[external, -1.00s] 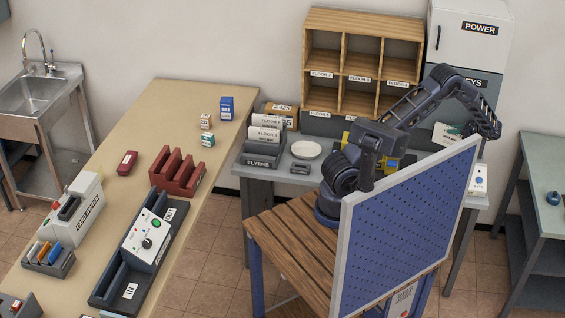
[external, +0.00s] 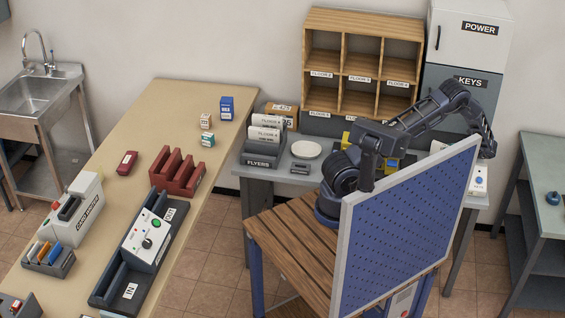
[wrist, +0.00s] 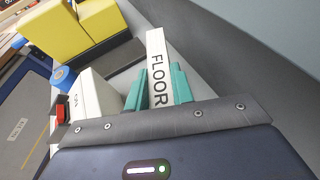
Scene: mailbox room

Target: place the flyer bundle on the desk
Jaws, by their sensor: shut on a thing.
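In the wrist view, my gripper (wrist: 158,88) has its teal fingers shut on a white flyer bundle (wrist: 157,55). The bundle's edge is labelled FLOOR; the rest of the label is hidden. In the external view, the arm reaches over the right end of the grey desk (external: 285,184), and my fingers are hidden behind the blue panel. A small white patch (external: 438,147) above the panel edge looks like the bundle. Whether the bundle touches the desk cannot be told.
A FLYERS tray (external: 262,158) with more bundles, a white plate (external: 306,149) and a yellow object (external: 390,165) are on the desk. A wooden sorter (external: 362,15) stands behind. The blue pegboard panel (external: 400,235) blocks the view of the desk's right part.

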